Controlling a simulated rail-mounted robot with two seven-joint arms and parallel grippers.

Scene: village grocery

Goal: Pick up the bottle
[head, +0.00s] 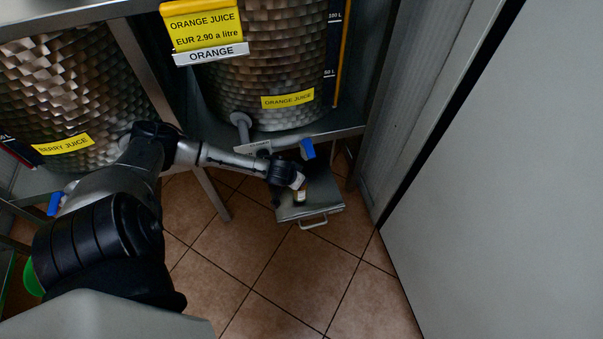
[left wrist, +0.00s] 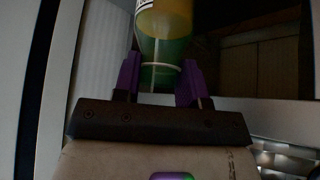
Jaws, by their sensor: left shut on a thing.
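My left gripper (head: 296,184) reaches in from the left, below the orange juice tank's tap. In the left wrist view its two purple fingers (left wrist: 160,82) are shut on a bottle (left wrist: 163,28), one on each side. The bottle looks see-through, with yellow-orange contents above and a greenish lower part; its upper end is cut off by the frame edge. I cannot tell whether the bottle touches the tray. My right gripper is in neither view.
The grey tray (head: 325,207) with a front handle is low, under the tap with the blue lever (head: 308,149). The orange juice tank (head: 265,75) and berry juice tank (head: 60,80) stand on a metal frame. A pale panel (head: 510,190) bounds the right; tiled floor (head: 270,290) is clear.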

